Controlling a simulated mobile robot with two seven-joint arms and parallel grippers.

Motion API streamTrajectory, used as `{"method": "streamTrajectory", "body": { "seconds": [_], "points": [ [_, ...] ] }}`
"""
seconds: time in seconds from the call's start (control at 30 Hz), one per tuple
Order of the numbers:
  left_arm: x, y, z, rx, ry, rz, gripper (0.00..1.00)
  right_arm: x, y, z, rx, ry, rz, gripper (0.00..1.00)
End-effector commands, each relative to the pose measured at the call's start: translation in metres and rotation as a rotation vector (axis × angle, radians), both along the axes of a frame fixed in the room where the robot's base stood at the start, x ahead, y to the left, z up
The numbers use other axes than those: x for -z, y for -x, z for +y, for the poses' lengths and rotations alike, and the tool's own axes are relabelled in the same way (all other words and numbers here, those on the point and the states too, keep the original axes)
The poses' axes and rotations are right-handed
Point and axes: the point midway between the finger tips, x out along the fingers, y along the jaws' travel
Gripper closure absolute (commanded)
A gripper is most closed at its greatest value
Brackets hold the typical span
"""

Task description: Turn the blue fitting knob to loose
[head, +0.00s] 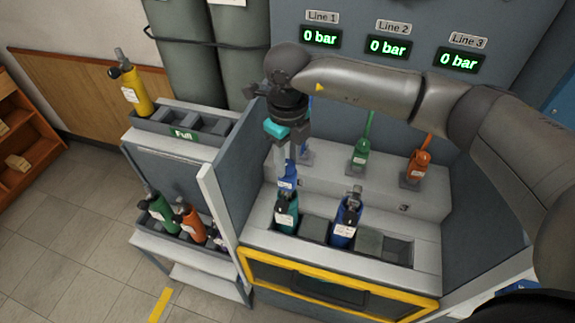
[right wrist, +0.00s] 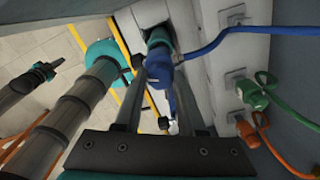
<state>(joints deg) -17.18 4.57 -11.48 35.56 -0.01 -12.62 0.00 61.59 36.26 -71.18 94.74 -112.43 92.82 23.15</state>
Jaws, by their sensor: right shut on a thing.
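The blue fitting (head: 288,178) stands on the neck of a teal cylinder (head: 286,214) in the left slot of the bench. In the right wrist view the blue fitting (right wrist: 160,73) has a blue hose running off to the right, and the teal cylinder's top (right wrist: 157,40) is below it. My right gripper (head: 290,158) reaches down from above and is shut on the blue fitting knob; its fingers partly hide the grip. The knob's marking cannot be read. My left gripper (right wrist: 48,70) appears small and dark at the far left of the right wrist view; its jaws are unclear.
A dark blue cylinder (head: 346,225) stands in another bench slot. The green fitting (head: 361,152) and orange fitting (head: 418,162) sit on the ledge behind. A divider panel (head: 222,200) rises close to the gripper's left. The Line 1 display (head: 320,38) reads 0 bar.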

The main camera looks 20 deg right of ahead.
Motion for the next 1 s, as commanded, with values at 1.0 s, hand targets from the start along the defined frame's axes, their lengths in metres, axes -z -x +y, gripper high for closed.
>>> {"method": "streamTrajectory", "body": {
  "seconds": [1.0],
  "points": [
    [0.042, 0.0, 0.0, -0.001, 0.0, 0.0, 1.0, 0.0, 0.0, 0.0, -0.453, -0.001, 0.001, 1.0]
  ]
}}
